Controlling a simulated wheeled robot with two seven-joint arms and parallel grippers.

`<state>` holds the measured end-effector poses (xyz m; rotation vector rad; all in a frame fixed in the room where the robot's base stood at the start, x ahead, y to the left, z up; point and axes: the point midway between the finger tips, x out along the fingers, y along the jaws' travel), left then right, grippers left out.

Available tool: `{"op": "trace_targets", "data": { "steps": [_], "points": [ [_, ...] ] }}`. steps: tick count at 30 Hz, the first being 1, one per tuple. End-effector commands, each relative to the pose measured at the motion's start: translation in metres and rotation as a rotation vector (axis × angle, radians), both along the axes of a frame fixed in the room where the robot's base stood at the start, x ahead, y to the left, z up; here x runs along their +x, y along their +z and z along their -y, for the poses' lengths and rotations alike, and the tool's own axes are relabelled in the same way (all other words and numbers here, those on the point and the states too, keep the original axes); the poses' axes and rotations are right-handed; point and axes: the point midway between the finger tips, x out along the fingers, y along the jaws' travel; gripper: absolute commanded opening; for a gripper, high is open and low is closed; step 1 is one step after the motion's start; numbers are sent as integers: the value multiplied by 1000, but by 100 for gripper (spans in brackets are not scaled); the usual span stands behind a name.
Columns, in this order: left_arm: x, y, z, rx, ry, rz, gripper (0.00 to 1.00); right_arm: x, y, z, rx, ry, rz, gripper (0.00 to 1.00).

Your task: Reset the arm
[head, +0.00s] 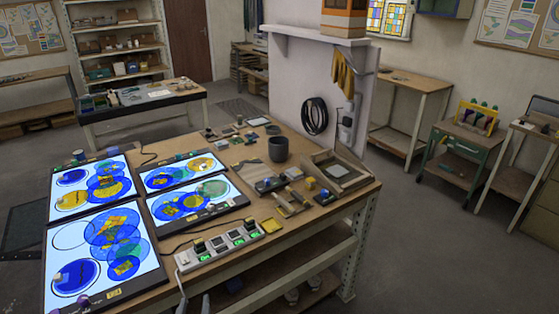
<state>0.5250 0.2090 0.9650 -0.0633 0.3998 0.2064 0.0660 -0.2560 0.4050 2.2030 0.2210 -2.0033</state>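My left gripper (194,304) shows only at the bottom edge of the head view, in front of the workbench. Two grey fingertips stand apart with nothing visible between them, so it looks open. The rest of that arm is below the picture. The fingertips are near the bench's front edge, below the power strip (220,244), and appear apart from it. My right gripper and arm are not in view.
The workbench (320,218) holds lit panels (62,240) with blue and yellow glass pieces at left. A dark cup (278,149), a wooden tray (340,168) and small blocks stand farther back. A green cart (455,155) stands at right. Floor right of the bench is clear.

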Motion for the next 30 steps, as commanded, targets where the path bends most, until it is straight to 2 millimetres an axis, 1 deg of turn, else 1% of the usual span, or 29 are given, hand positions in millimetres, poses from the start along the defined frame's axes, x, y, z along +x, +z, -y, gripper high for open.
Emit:
{"op": "trace_targets", "data": {
  "steps": [1, 7, 10, 14, 17, 20, 23, 24, 26, 27, 29, 30],
  "points": [
    [0, -6, 0, -11, 4, -6, 35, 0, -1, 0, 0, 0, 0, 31],
    [1, -30, 0, -69, 25, -26, 35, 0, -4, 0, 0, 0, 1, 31],
    [1, -47, 1, -111, 38, -41, 35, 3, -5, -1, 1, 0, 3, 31],
    [0, -79, 1, -185, 68, -70, 35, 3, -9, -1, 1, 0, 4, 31],
    [-2, -107, 1, -254, 100, -95, 35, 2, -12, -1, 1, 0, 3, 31],
    [-7, -143, 0, -342, 147, -128, 35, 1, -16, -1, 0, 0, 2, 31],
    [-17, -193, -2, -459, 218, -173, 35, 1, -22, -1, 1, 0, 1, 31],
    [-23, -215, -3, -514, 255, -192, 35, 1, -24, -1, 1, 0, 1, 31],
    [-33, -248, -5, -598, 316, -222, 35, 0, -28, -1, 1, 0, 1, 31],
    [-41, -270, -7, -653, 361, -241, 35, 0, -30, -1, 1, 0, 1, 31],
    [-54, -302, -9, -735, 431, -265, 35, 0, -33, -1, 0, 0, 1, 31],
    [-64, -323, -11, -787, 481, -282, 35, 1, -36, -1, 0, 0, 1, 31]
  ]
}}
